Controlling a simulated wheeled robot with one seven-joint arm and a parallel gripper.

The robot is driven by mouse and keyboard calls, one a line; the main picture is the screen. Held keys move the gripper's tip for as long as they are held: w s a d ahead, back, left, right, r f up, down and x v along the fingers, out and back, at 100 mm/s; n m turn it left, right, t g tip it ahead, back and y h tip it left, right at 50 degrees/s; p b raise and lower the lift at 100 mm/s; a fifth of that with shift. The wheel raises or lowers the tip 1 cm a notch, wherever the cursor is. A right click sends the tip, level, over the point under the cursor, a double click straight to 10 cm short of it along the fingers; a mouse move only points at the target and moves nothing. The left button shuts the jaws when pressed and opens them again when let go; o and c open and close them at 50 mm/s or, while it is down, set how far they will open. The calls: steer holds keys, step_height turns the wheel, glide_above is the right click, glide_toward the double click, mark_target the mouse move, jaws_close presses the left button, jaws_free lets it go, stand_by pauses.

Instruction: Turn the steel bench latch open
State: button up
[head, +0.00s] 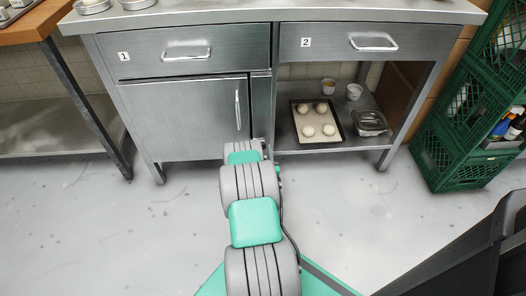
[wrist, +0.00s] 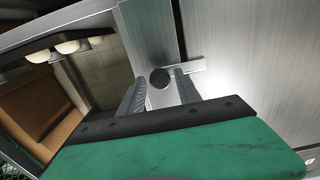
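The steel bench latch shows in the wrist view as a dark round pivot with a pale flat bar (wrist: 199,66) reaching right from it. It is on the brushed steel front of the bench. My gripper (wrist: 160,88) is open, its two ribbed grey fingers apart, with the pivot showing between their tips. The right fingertip is close to the bar; I cannot tell whether they touch. In the head view my arm reaches to the bench front beside the cabinet door (head: 182,120), and the arm hides the latch there.
Drawers 1 (head: 180,52) and 2 (head: 368,42) are shut above. A vertical handle (head: 238,110) is on the door. The open shelf at right holds a tray (head: 296,132) of dough and small containers. Green crates (head: 446,160) stand at right. The floor in front is clear.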

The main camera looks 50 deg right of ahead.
jaws_close()
stand_by(1.1)
